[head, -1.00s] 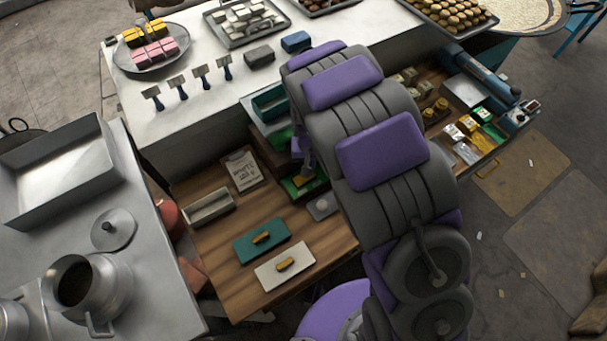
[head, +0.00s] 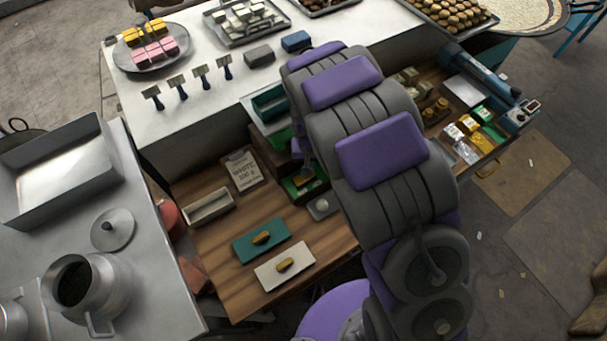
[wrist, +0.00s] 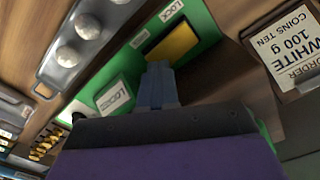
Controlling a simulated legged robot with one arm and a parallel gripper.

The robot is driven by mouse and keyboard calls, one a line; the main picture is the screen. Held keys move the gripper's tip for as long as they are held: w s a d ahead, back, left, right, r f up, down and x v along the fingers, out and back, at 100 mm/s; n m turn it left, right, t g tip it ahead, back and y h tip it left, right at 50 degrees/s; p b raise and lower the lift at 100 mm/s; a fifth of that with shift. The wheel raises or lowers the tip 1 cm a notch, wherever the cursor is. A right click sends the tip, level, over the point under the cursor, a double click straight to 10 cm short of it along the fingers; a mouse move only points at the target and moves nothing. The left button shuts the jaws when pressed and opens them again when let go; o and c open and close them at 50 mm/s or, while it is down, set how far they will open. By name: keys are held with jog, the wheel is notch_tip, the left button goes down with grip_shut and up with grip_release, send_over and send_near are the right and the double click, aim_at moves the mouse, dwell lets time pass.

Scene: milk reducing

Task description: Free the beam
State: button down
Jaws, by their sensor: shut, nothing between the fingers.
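A green panel (wrist: 207,32) with small LOCK labels shows in the wrist view. A yellow block (wrist: 172,43) is set in it, and a pale block (wrist: 113,95) with a label sits lower left. My gripper (wrist: 159,68) is shut and empty, with its tips at the lower edge of the yellow block; I cannot tell whether they touch. In the head view my arm hides much of the area, and my gripper (head: 306,166) is just above the green panel (head: 293,192). I cannot clearly make out a beam.
A metal tray with round weights (wrist: 88,25) lies beside the panel. An order card (wrist: 290,45) reads WHITE 100 g. A teal plate (head: 240,252) and a white plate (head: 268,277) each hold a small golden piece on the wooden surface (head: 220,285). A counter rises behind.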

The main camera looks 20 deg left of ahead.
jog(key=shift+f, duration=0.9)
dwell(0.4)
jog(key=shift+r+p, duration=0.45)
jog(key=shift+r, duration=3.1)
jog(key=shift+d+r, duration=0.15)
jog(key=shift+d, duration=0.15)
jog(key=s+d+r+m+b, duration=0.1)
jog(key=s+d+r+b, duration=0.3)
jog(key=d, duration=0.5)
jog(key=s+d+r+m+b, duration=0.2)
jog(key=s+d+r, duration=0.3)
jog(key=d, duration=0.4)
jog(key=s+d+g+b, duration=0.1)
jog(key=s+d, duration=0.3)
jog(key=s, duration=0.5)
jog(key=s+d+b, duration=0.3)
jog(key=s+d, duration=0.1)
jog(key=s, duration=0.4)
jog(key=shift+s+r+m+g, duration=0.3)
jog(key=shift+s+m+g, duration=0.05)
jog(key=shift+m+g, duration=0.05)
